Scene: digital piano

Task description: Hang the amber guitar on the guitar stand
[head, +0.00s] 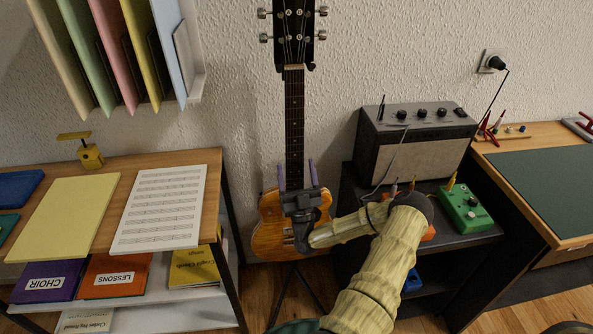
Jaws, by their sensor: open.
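The amber guitar (267,226) stands upright in front of the wall, its dark neck (294,115) and black headstock (293,25) pointing up. Thin black legs of the guitar stand (306,284) show below the body; most of the stand is hidden behind the guitar. I cannot tell how the stand's upper part meets the headstock. My gripper (297,170) is open at the bottom of the neck, its two purplish fingers pointing up, one on each side of the neck. Its palm and wrist hide the middle and right of the guitar body. Contact cannot be told.
A wooden desk (206,190) with sheet music (160,208) stands left. A black shelf (468,237) at right carries an amplifier (421,151) and a green pedal (466,209). Hanging folders (117,50) are at upper left. Floor shows narrowly between the desk and shelf.

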